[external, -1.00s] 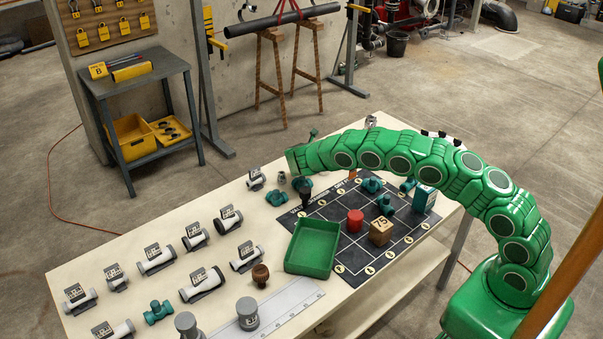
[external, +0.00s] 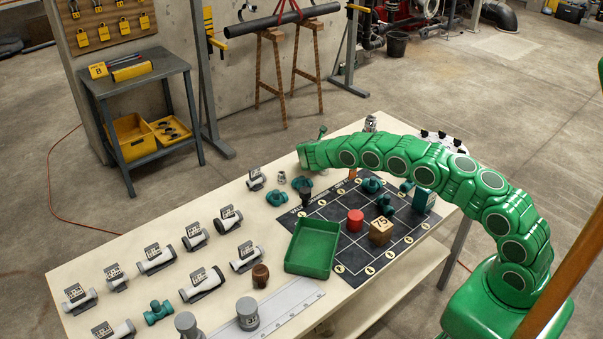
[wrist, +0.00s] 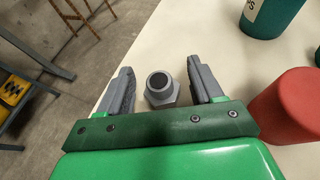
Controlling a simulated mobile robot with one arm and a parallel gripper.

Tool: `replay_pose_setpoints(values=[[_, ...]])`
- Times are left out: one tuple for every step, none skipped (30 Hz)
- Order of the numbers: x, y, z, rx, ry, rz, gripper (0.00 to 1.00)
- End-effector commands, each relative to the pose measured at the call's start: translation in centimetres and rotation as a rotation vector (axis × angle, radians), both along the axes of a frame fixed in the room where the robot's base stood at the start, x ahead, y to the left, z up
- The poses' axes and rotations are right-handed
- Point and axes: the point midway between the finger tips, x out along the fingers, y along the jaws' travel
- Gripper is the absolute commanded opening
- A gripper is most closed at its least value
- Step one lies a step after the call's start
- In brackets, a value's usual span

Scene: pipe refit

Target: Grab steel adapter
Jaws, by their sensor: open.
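The steel adapter (wrist: 161,88) is a grey fitting with a round dark bore and a hex collar. In the wrist view it stands on the cream table, between the two grey jaws of my gripper (wrist: 160,68). The jaws are open, with a visible gap on each side of the adapter, and I see no contact. In the external view the arm's end hangs over the back of the table; the jaws are hidden there, and I cannot tell the adapter under them.
A red cylinder (wrist: 288,106) stands close to the right jaw, with a teal labelled cylinder (wrist: 272,15) beyond it. The table edge lies left of the jaws. In the external view, a green tray (external: 312,248), a wooden block (external: 381,232) and several pipe pieces occupy the table.

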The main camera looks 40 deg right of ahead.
Motion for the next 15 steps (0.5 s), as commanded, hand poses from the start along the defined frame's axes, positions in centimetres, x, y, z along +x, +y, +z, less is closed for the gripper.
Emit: replay_pose_setpoints(values=[[0.26, -0.54, -0.27, 0.001, -0.001, -0.002, 0.66], [0.39, -0.8, -0.35, 0.001, -0.001, -0.002, 0.66], [0.54, -1.08, -0.43, 0.0, -0.002, -0.001, 0.66], [0.63, -1.24, -0.47, 0.0, -0.002, -0.001, 0.66], [0.69, -1.35, -0.49, -0.001, -0.003, -0.001, 0.66], [0.73, -1.44, -0.52, -0.001, -0.003, -0.001, 0.66], [0.74, -1.47, -0.52, -0.001, -0.002, 0.001, 0.66], [0.74, -1.48, -0.52, -0.001, -0.002, 0.0, 0.66], [0.73, -1.46, -0.52, -0.001, -0.002, 0.001, 0.66], [0.73, -1.46, -0.52, -0.001, -0.002, 0.0, 0.66], [0.73, -1.46, -0.52, -0.001, -0.002, 0.0, 0.66], [0.72, -1.47, -0.53, -0.001, -0.002, 0.0, 0.64], [0.72, -1.47, -0.53, -0.001, -0.002, 0.0, 0.59], [0.72, -1.46, -0.54, -0.001, -0.002, 0.0, 0.55], [0.71, -1.47, -0.54, -0.001, -0.002, 0.0, 0.49]])
